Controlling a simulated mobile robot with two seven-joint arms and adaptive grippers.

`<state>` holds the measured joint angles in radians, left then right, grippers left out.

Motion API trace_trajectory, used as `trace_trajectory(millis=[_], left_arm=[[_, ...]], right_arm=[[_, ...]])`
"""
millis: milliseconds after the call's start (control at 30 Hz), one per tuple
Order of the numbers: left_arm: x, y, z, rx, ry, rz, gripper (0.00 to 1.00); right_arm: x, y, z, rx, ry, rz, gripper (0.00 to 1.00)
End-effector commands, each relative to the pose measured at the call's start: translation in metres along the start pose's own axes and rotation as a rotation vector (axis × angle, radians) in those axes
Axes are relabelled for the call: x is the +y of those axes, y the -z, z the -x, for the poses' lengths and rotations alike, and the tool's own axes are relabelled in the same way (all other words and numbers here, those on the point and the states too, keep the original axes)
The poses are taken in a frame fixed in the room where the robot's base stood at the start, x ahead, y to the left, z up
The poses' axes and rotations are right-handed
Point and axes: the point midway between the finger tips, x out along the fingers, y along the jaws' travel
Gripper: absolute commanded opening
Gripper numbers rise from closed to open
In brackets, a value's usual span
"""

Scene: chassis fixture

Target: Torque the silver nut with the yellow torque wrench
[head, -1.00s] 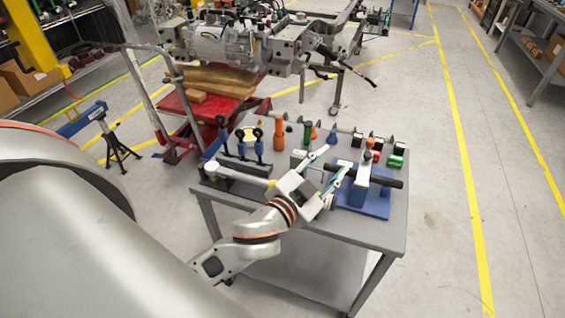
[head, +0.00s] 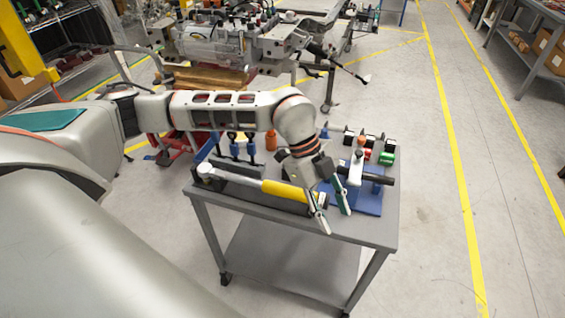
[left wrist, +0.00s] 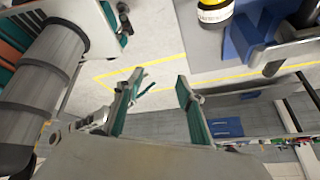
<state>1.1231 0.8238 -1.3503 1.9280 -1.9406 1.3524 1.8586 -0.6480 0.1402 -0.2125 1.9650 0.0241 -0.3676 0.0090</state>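The yellow torque wrench (head: 276,189) lies along the front of the grey table, its silver head at the left end. In the left wrist view its black-and-yellow handle end (left wrist: 215,14) shows at the top. My left gripper (head: 337,221) is open and empty, pointing down near the table's front edge, just right of the handle end. Its two fingers stand apart in the left wrist view (left wrist: 157,80), with floor visible between them. A blue fixture (head: 368,204) with a black cylinder stands to its right. I cannot make out the silver nut. My right gripper is not in view.
The grey table (head: 240,204) holds blue-and-black upright tools (head: 236,148), an orange piece (head: 271,140) and a green piece (head: 387,158) toward the back. The chassis (head: 210,43) stands behind. The floor right of the table is clear.

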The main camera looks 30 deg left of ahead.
Motion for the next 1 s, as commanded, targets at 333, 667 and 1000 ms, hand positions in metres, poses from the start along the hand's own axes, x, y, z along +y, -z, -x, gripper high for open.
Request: trace_trajectory(millis=[333,667,1000], left_arm=[[0.005,-0.145,0.101,-0.49,0.031,0.489,0.38],[0.01,-0.164,0.105,-0.54,0.043,0.555,0.38],[0.014,-0.184,0.068,-0.537,0.04,0.552,0.38]], right_arm=[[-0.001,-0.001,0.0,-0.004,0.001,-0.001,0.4],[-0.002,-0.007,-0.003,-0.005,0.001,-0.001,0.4],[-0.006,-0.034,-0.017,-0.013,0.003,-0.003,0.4]])
